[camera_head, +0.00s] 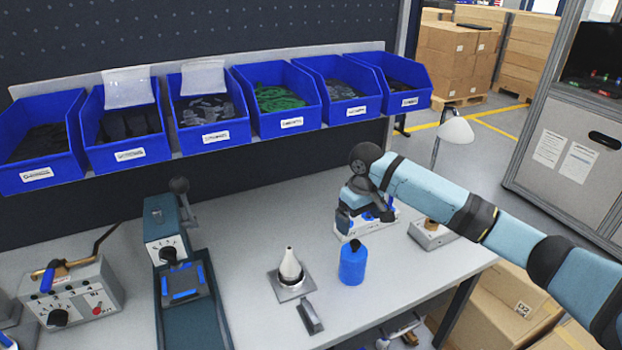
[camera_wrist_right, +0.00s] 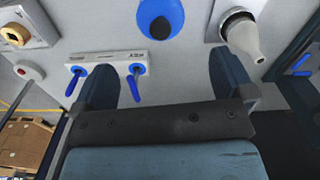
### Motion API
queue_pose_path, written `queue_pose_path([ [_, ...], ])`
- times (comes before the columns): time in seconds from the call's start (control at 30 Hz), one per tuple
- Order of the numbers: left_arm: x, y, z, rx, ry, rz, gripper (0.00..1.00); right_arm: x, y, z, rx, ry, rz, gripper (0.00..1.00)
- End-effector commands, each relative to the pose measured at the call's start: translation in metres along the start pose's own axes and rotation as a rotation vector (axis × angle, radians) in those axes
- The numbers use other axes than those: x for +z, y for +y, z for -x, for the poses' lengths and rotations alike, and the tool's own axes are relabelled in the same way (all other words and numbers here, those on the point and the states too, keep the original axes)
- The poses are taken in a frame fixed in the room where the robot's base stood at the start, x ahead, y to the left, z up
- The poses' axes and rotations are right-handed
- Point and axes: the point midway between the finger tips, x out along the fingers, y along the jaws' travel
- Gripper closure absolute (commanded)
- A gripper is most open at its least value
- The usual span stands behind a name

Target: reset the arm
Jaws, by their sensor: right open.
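My right arm (camera_head: 430,190) reaches in from the right over the workbench (camera_head: 235,230). My right gripper (camera_head: 362,212) points down near the bench's back right part. In the right wrist view the right gripper (camera_wrist_right: 162,85) has its two fingers wide apart, with nothing between them. A white block (camera_wrist_right: 92,58) with two blue-handled pieces lies beyond the fingers in that view; the gripper partly covers the white block (camera_head: 350,235) in the head view. Whether they touch cannot be told. My left gripper is not in view.
Several blue bins (camera_head: 122,155) hang behind. A lamp (camera_head: 455,131) stands behind the arm.

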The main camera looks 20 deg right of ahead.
Motion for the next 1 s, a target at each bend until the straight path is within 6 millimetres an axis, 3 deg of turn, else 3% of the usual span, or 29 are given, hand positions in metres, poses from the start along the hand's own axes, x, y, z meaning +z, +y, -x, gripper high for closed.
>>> queue_pose_path([
  [0.17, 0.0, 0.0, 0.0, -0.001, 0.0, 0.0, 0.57, 0.003, -0.005, -0.005, -0.002, 0.001, 0.011, 0.0],
  [0.27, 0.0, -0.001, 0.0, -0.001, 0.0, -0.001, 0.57, 0.013, -0.028, -0.023, -0.013, 0.01, 0.052, 0.0],
  [0.37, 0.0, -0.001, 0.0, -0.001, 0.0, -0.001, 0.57, 0.033, -0.063, -0.049, -0.033, 0.034, 0.116, 0.0],
  [0.5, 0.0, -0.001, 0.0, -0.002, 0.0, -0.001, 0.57, 0.074, -0.118, -0.082, -0.074, 0.093, 0.195, 0.0],
  [0.7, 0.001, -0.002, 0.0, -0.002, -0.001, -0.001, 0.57, 0.14, -0.17, -0.105, -0.119, 0.19, 0.23, 0.0],
  [0.83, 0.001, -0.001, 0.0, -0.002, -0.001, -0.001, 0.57, 0.184, -0.187, -0.109, -0.126, 0.248, 0.204, 0.0],
  [1.0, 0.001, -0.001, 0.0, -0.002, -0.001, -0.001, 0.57, 0.239, -0.189, -0.105, -0.1, 0.297, 0.138, 0.0],
])
